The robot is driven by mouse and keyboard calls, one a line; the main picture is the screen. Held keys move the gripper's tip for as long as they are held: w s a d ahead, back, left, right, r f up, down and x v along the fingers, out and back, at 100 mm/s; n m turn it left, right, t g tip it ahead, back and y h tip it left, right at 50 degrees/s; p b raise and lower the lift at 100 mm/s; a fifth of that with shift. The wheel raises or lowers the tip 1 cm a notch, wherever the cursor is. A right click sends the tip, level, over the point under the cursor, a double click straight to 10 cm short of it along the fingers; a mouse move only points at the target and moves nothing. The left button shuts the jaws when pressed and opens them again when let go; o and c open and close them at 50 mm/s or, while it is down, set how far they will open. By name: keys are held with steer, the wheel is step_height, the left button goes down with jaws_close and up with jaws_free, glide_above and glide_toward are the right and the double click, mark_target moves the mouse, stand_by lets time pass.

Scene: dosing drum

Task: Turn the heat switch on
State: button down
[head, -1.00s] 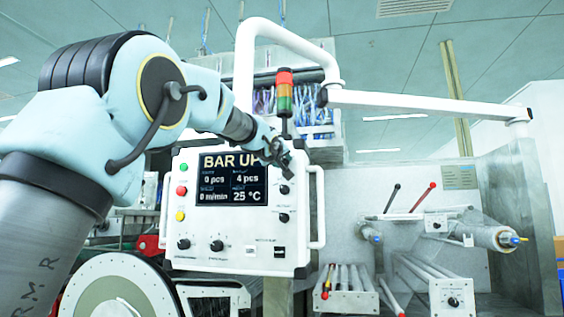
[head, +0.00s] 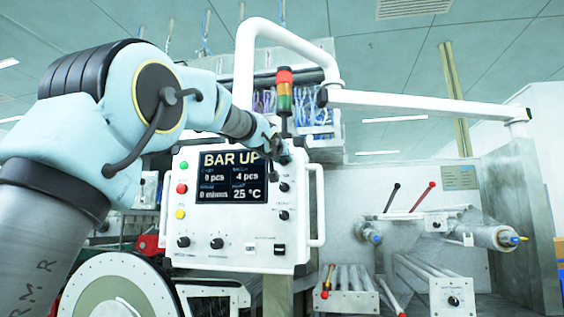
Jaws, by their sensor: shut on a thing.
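My gripper (head: 280,160) is at the panel's upper right corner, just right of the screen. Its jaws are shut on a small switch there, which the fingers and wrist hide. Its label and its position cannot be read. Two black rotary switches (head: 284,187) stay visible below it in the same column. Two more black knobs (head: 184,241) sit at the lower left, and a small black rocker (head: 279,249) at the lower right.
A red, orange and green signal lamp (head: 285,90) rises just behind my gripper. A white tubular arm (head: 430,104) carries the panel. White handles (head: 317,205) flank the panel. Machine rollers and levers (head: 423,196) stand to the right.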

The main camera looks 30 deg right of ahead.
steer(key=m, duration=0.6)
steer(key=shift+m, duration=0.3)
stand_by(0.4)
steer(key=c, duration=0.5)
jaws_free()
steer(key=shift+s, duration=0.1)
steer(key=shift+b+v, duration=2.9)
steer(key=shift+v, duration=2.45)
